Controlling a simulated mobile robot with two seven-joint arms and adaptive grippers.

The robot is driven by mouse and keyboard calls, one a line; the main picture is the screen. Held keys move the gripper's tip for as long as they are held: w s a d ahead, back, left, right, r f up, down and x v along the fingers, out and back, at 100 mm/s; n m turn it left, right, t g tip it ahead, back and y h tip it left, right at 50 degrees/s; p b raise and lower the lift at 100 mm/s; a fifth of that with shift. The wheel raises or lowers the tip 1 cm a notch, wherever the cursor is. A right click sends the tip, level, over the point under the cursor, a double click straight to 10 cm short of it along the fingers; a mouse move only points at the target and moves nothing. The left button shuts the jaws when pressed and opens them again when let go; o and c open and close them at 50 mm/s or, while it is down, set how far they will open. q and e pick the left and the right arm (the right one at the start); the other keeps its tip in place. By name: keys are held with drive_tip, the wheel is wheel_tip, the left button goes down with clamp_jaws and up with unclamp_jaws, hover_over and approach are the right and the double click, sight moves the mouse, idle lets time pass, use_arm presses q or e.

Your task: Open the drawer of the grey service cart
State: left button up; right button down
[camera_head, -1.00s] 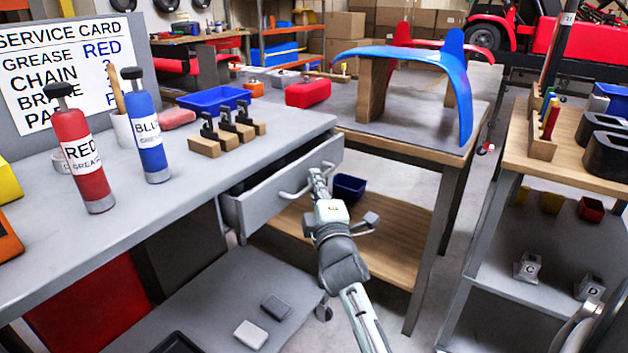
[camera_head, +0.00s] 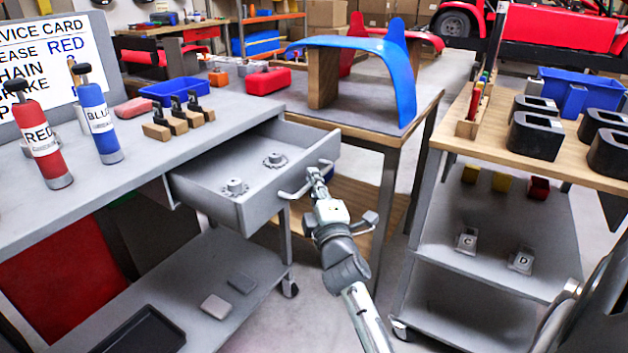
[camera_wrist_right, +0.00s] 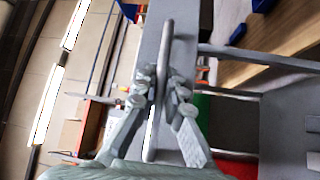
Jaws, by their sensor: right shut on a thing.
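The grey service cart (camera_head: 60,215) stands at the left in the head view. My right gripper (camera_head: 315,175) is at the right part of this handle. In the right wrist view the fingers (camera_wrist_right: 162,85) are closed around the handle bar (camera_wrist_right: 165,60), one on each side. My left gripper is not in view.
Red (camera_head: 45,150) and blue (camera_head: 100,125) grease bottles stand on the cart top. A wooden table (camera_head: 350,110) bears a blue fairing behind the drawer. Another cart (camera_head: 480,270) stands at the right. Floor shows between the carts.

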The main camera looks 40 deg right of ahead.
drive_tip(key=shift+d, duration=0.1)
drive_tip(key=c, duration=1.9)
unclamp_jaws()
